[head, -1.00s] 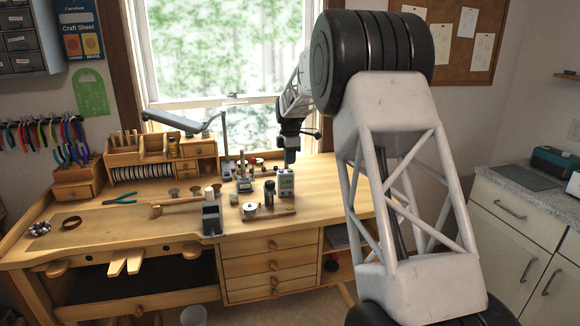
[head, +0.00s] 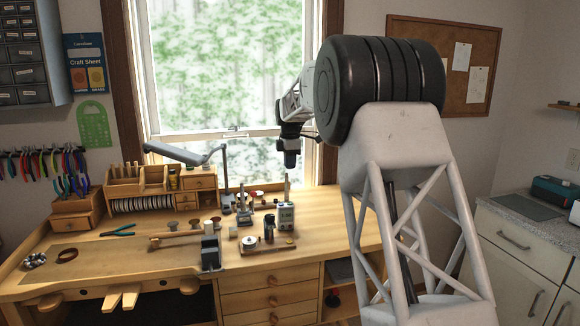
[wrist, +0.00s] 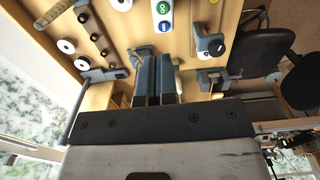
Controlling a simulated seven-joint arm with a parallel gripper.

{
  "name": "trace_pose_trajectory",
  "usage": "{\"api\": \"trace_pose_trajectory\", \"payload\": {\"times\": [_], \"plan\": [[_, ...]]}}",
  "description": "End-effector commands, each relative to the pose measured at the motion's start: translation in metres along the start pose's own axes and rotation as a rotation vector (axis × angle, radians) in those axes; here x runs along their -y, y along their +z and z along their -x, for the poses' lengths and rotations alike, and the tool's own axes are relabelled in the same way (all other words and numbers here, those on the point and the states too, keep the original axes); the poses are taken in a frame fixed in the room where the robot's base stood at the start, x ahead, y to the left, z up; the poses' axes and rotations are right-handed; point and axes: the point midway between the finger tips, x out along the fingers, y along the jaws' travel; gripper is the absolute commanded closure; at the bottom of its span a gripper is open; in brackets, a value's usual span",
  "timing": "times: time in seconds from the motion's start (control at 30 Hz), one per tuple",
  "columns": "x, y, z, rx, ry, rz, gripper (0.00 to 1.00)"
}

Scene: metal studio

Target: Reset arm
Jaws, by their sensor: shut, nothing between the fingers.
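My gripper (head: 290,164) hangs pointing down in front of the window, above the wooden workbench (head: 345,232). It is apart from everything on the bench and holds nothing. In the wrist view its two dark fingers (wrist: 155,98) lie side by side, shut. A grey box-shaped device (head: 286,216) stands on the bench below it, with a thin post (head: 287,188) rising behind.
Small tools stand on the bench, among them a round white dial (head: 249,242) and a grey block (head: 210,253). A lamp arm (head: 190,155) and a wooden organizer (head: 153,183) are to the left. The right bench end is clear.

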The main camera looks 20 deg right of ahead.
Motion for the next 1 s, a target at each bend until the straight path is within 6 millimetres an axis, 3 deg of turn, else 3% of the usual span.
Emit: {"api": "trace_pose_trajectory", "payload": {"times": [0.37, 0.57, 0.77, 1.0], "plan": [[0.0, 0.0, 0.0, 0.0, 0.0, -0.001, 1.0], [0.01, -0.002, 0.005, 0.001, 0.005, -0.023, 1.0], [0.039, -0.009, 0.018, 0.001, 0.017, -0.101, 1.0], [0.096, -0.02, 0.036, 0.0, 0.037, -0.248, 1.0]]}}
